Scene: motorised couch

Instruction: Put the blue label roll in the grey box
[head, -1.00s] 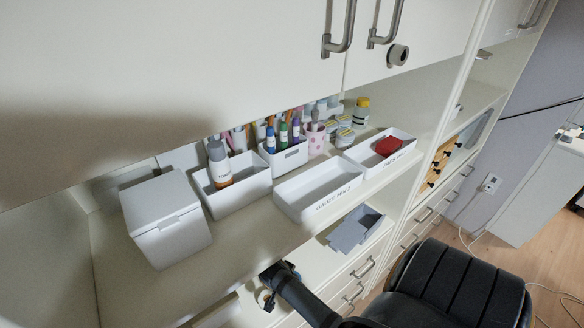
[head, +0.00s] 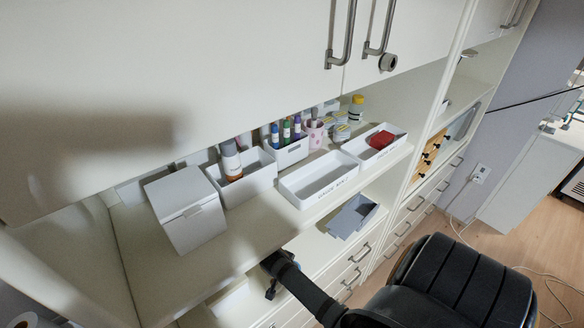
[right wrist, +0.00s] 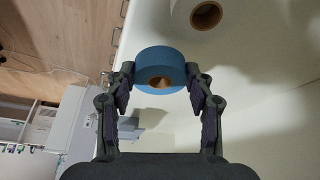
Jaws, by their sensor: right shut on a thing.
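The blue label roll (right wrist: 165,62) is between the fingertips of my right gripper (right wrist: 160,78) in the right wrist view, and the gripper is shut on it. In the head view the dark end of my right arm (head: 278,264) reaches below the front edge of the upper shelf; the roll is hidden there. The grey box (head: 352,216) stands open on the lower shelf, to the right of that arm end and apart from it. My left gripper is not in view.
The upper shelf (head: 250,245) holds a lidded white box (head: 190,215), open white trays (head: 318,180) and bottles. Its edge overhangs my right arm. A black padded seat (head: 460,280) stands at lower right.

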